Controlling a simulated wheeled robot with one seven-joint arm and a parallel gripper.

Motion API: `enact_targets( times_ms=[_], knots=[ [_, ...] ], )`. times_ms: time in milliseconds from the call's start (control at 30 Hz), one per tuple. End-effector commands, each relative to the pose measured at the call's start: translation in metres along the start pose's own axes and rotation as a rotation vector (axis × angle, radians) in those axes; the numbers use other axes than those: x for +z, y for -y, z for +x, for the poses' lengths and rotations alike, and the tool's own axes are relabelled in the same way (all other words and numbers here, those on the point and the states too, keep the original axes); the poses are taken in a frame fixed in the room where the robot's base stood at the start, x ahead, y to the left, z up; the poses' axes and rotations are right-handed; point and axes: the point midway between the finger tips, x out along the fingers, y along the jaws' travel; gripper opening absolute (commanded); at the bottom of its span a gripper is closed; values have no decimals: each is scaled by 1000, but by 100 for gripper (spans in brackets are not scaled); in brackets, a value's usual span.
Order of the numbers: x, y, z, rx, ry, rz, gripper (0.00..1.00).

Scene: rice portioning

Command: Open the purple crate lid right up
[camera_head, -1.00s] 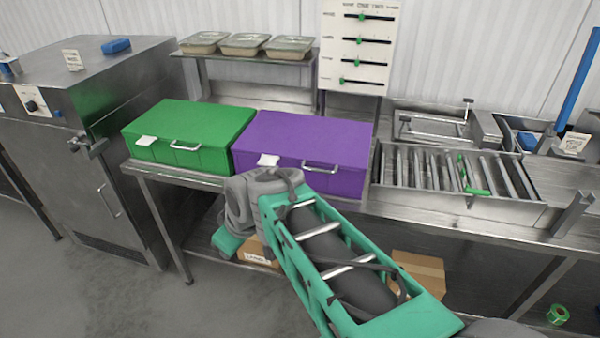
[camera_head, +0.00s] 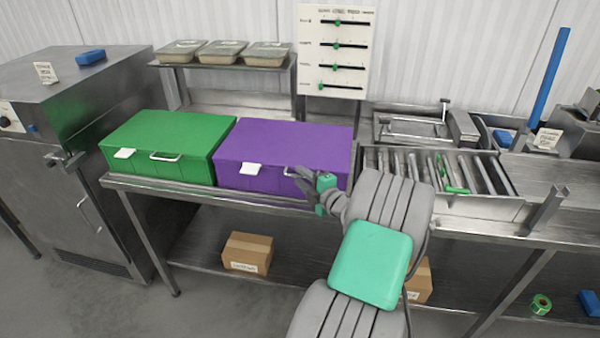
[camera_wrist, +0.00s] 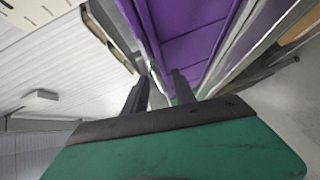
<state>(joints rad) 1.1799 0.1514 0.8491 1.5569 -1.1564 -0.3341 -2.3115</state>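The purple crate (camera_head: 240,178) stands on the steel bench with its lid (camera_head: 295,143) shut flat. A pale label hangs at its front left. Its front handle (camera_head: 290,173) is mostly hidden behind my gripper (camera_head: 299,179), which is at the crate's front face, right of the label. In the wrist view the purple crate (camera_wrist: 190,45) fills the upper middle, just beyond my fingers. The two dark fingers of my gripper (camera_wrist: 160,82) stand apart. A pale sliver shows between them; I cannot tell if it is the handle or whether the fingers touch it.
A shut green crate (camera_head: 165,140) stands close on the left. A roller tray (camera_head: 480,208) is close on the right. A shelf (camera_head: 230,66) with several food trays and a slider board (camera_head: 336,50) stand behind. The floor in front is open.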

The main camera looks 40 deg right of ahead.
Motion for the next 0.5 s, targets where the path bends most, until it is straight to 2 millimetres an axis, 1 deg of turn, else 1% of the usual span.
enact_targets(
  times_ms=[33, 133, 367, 500],
  knots=[
    [-1, -1, 6, -2, -2, 0, 32],
    [-1, 0, 12, -1, -1, 1, 32],
    [0, 1, 13, -1, 0, 0, 31],
    [0, 1, 13, -1, 0, 0, 20]
  ],
)
